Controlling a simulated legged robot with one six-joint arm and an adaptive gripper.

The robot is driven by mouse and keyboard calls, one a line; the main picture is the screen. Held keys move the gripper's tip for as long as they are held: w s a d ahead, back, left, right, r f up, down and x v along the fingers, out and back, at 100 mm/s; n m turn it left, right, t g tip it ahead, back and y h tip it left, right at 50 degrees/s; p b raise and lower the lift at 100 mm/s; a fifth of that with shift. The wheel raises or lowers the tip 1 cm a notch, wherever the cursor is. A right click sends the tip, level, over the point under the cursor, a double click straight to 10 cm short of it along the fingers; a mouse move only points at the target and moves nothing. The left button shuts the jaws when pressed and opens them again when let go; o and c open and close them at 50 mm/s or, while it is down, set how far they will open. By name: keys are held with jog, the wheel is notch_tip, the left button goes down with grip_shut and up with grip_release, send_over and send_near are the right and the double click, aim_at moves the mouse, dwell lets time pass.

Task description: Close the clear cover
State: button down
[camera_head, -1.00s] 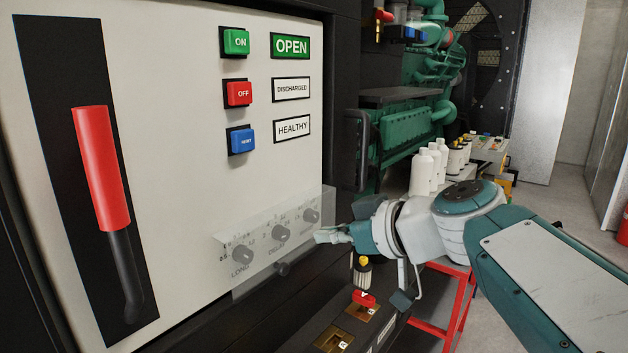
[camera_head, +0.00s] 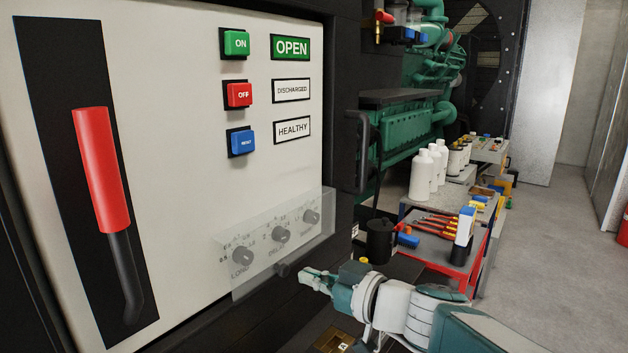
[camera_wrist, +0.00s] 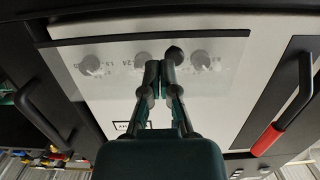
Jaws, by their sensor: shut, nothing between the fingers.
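The clear cover (camera_head: 318,229) is a see-through panel at the bottom of the white switch panel, in front of three grey dials. It carries a small black knob (camera_head: 282,271) at its lower edge. I cannot tell whether it sits flush. My gripper (camera_head: 305,276) is shut and empty, just right of and slightly below the knob. In the wrist view, which is upside down, the clear cover (camera_wrist: 110,60) spans the upper part. There my gripper (camera_wrist: 160,66) points at it, close beside the black knob (camera_wrist: 174,54). I cannot tell whether they touch.
A red-and-black lever (camera_head: 103,170) stands left of the dials. ON, OFF and RESET buttons (camera_head: 239,95) are above.

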jog(key=shift+w+a+f, duration=0.65)
jog(key=shift+a+f, duration=0.15)
jog(key=shift+a, duration=0.05)
jog(key=shift+w+a+f, duration=0.65)
jog(key=shift+a+f, duration=0.15)
